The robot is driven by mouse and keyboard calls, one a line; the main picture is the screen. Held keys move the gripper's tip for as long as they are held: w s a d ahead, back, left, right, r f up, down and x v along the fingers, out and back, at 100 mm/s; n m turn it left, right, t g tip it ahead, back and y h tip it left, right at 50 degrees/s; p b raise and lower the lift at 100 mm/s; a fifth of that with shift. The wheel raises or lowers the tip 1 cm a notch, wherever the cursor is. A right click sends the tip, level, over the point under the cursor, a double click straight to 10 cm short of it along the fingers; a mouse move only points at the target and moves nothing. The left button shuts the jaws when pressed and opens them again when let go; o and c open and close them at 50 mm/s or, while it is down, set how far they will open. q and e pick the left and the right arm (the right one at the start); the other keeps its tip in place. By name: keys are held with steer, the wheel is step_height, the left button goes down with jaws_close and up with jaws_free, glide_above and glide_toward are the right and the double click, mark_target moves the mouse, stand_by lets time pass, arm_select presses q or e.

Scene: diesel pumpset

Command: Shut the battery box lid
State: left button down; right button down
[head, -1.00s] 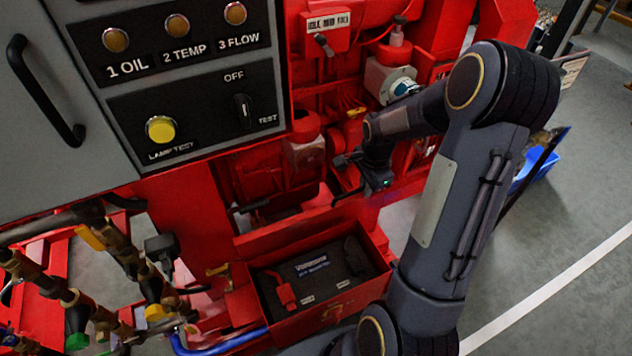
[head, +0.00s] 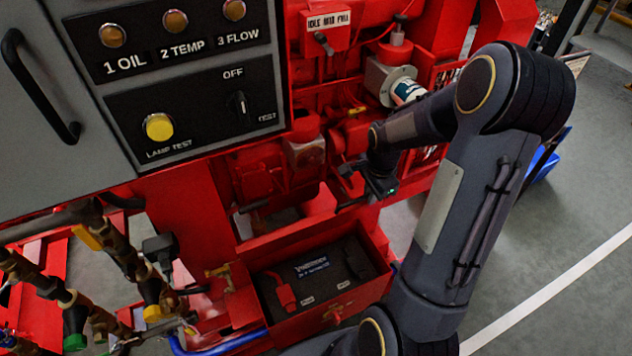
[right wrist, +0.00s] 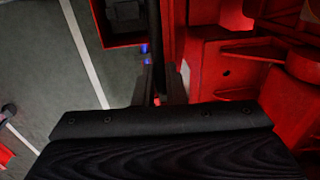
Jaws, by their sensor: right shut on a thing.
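The red battery box (head: 334,318) stands open low in the middle of the head view. A dark battery (head: 325,268) with a red terminal cover lies inside. Its red lid (head: 272,243) stands raised along the box's back edge. My right gripper (head: 350,188) is at the lid's right end, above and behind the box. It is shut, apparently on the lid's edge; the contact is small and dark. In the right wrist view the fingers (right wrist: 160,98) meet around a thin edge, and part of the open box shows at the top. My left gripper is not in view.
A grey control panel (head: 190,80) stands at the upper left, close to the box. Pipes and valves (head: 110,250) are at the lower left. The red engine (head: 345,90) is behind the gripper. Grey floor (head: 560,250) is free at the right.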

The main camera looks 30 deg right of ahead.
steer(key=shift+s+f, duration=0.1)
steer(key=shift+s, duration=0.25)
steer(key=shift+s+a+f+b, duration=0.1)
steer(key=shift+s+f+b, duration=0.1)
steer(key=shift+s, duration=0.25)
steer(key=shift+s+f+b, duration=0.1)
steer(key=shift+s+b, duration=0.1)
steer(key=shift+s, duration=0.2)
steer(key=c, duration=1.4)
jaws_free()
step_height(320, 180, up, 9)
steer(key=s+p, duration=0.2)
steer(key=p, duration=0.5)
steer(key=shift+a, duration=0.15)
